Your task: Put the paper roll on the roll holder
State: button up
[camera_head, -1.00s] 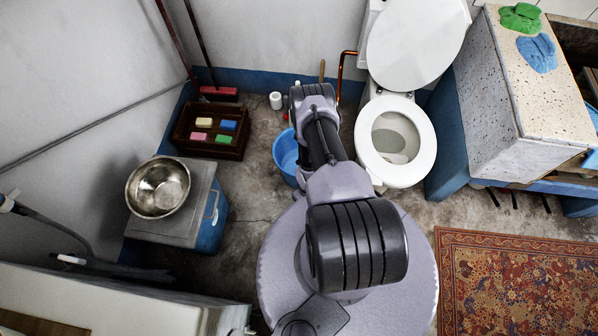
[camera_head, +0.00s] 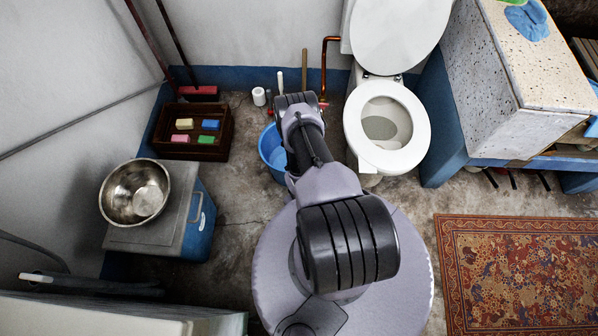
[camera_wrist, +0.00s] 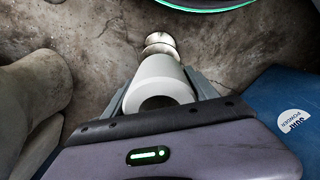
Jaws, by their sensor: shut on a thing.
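The paper roll (camera_wrist: 158,80) is a white cylinder with a dark open core, in the middle of the wrist view. My gripper (camera_wrist: 163,88) is shut on it, one finger along each side. In the head view my gripper and the held roll are hidden behind my arm. I cannot identify the roll holder for certain. A bent copper-coloured pipe (camera_head: 325,65) stands by the wall left of the toilet. A small pale rounded thing (camera_wrist: 160,42) shows just beyond the roll in the wrist view; I cannot tell what it is.
The toilet (camera_head: 388,130) stands right of my arm, a blue bucket (camera_head: 271,150) left of it. A white cylinder (camera_head: 259,96) is on the floor near the wall. A soap crate (camera_head: 193,153) and blue box (camera_head: 203,225) with a metal bowl (camera_head: 136,190) are left.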

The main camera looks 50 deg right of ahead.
jog(key=shift+f, duration=2.45)
jog(key=o, duration=1.4)
jog(key=shift+o, duration=0.2)
notch_tip(320, 180, up, 17)
jog(key=p, duration=0.9)
jog(key=shift+r, duration=0.2)
